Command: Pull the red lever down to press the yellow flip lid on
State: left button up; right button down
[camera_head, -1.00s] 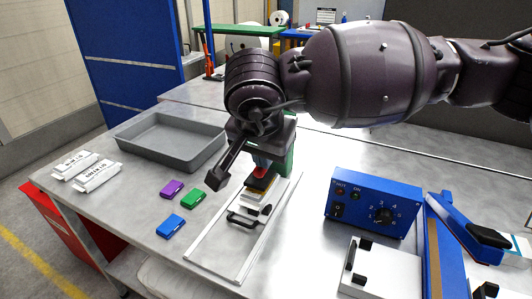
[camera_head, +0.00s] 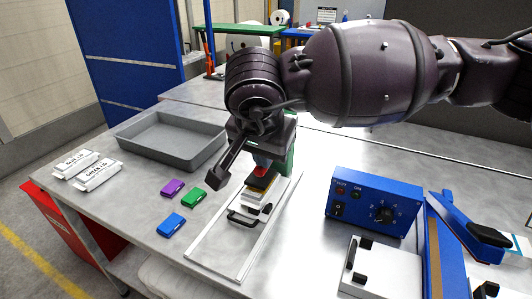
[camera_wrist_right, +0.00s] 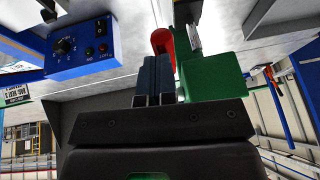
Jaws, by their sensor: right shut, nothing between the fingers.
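My right gripper (camera_head: 218,178) is shut and empty, with its dark fingers pointing down and left in the head view. It is above the table beside the green press (camera_head: 290,160). In the right wrist view the shut fingers (camera_wrist_right: 153,78) are close to the red lever (camera_wrist_right: 163,42) and the green press body (camera_wrist_right: 213,75). I cannot tell whether they touch the lever. The lever's handle is hidden by my arm in the head view. A red press part (camera_head: 262,169) sits over a dark block and a pale stack (camera_head: 256,194). The yellow lid cannot be clearly made out.
Purple (camera_head: 173,187), green (camera_head: 194,197) and blue (camera_head: 171,225) flip lids lie left of the press. A grey tray (camera_head: 172,140) and white packets (camera_head: 97,175) are farther left. A blue control box (camera_head: 376,202) stands right of the press.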

jog(key=shift+s+f, duration=0.2)
jog(key=shift+f, duration=0.25)
jog(key=shift+s+f, duration=0.2)
jog(key=shift+f, duration=0.25)
jog(key=w+p+v, duration=0.1)
jog(key=v, duration=1.1)
jog(key=shift+r, duration=0.4)
jog(key=shift+w, duration=0.15)
